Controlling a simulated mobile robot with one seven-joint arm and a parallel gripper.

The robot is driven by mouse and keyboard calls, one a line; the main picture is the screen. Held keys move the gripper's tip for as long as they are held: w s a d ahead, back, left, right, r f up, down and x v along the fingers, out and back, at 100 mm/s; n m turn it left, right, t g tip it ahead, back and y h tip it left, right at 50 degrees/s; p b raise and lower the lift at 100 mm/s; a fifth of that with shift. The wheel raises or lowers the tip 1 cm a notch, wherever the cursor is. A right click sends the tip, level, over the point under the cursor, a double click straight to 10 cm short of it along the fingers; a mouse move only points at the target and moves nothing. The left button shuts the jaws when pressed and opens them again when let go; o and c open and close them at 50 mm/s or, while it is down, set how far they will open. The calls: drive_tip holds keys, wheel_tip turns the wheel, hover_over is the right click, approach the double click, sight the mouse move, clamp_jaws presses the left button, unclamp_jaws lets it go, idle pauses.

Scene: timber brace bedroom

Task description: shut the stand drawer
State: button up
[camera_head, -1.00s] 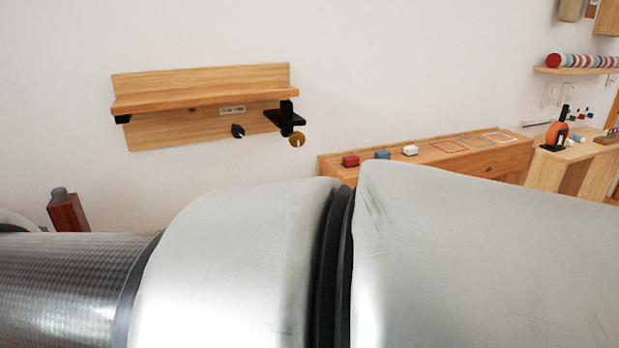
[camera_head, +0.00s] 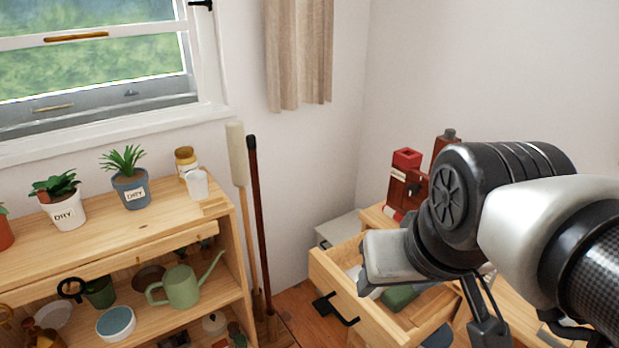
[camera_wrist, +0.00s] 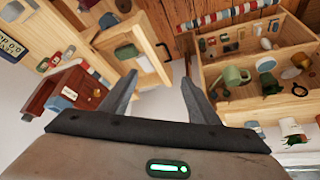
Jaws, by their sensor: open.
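The stand drawer (camera_head: 328,272) is pulled out at the lower right of the head view, its wooden front and black handle (camera_head: 342,312) facing left. A green item (camera_head: 399,298) and something pale lie in it. The wooden stand (camera_head: 374,216) is partly hidden behind my arm. In the wrist view the drawer (camera_wrist: 153,52) shows tilted, beyond the left fingertip. My gripper (camera_wrist: 160,76) is open and empty, with bare floor or wall between its fingers. It appears apart from the drawer. In the head view my arm hides much of the drawer and stand.
A red box-like object (camera_head: 405,178) stands on the stand. A shelf unit (camera_head: 222,232) with potted plants and a green watering can (camera_head: 181,287) is at left. Two long-handled tools (camera_head: 257,215) lean in between. Some wooden floor (camera_head: 294,302) is clear before the drawer.

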drive_tip(key=c, duration=0.4)
drive_tip(key=shift+w+a, duration=0.15)
drive_tip(key=shift+w, duration=0.05)
drive_tip(key=c, duration=0.3)
drive_tip(key=w+a+f+n+g, duration=0.1)
drive_tip(key=w+a+f+n+g+p, duration=0.1)
drive_tip(key=w+f+n+g, duration=0.1)
drive_tip(key=shift+w+a+f+n+h, duration=0.1)
drive_tip(key=shift+w+a+n+h, duration=0.1)
drive_tip(key=shift+a+n+h, duration=0.1)
clamp_jaws()
drive_tip(key=w+a+f+n+t+h+p, duration=0.25)
drive_tip(key=a+f+n+h, duration=0.35)
drive_tip(key=a+f+n, duration=0.5)
drive_tip(key=w+a+f+n+t+h+p, duration=0.3)
drive_tip(key=f+n+h, duration=0.55)
drive_tip(key=f, duration=0.75)
drive_tip(key=w+d+f+n+y+b, duration=0.1)
drive_tip(key=w+d+f+b, duration=0.1)
drive_tip(key=w+d, duration=0.5)
drive_tip(key=d, duration=0.3)
drive_tip(key=shift+w+d+f+y, duration=0.15)
drive_tip(key=shift+w+f+y, duration=0.1)
drive_tip(key=shift+f+y, duration=0.1)
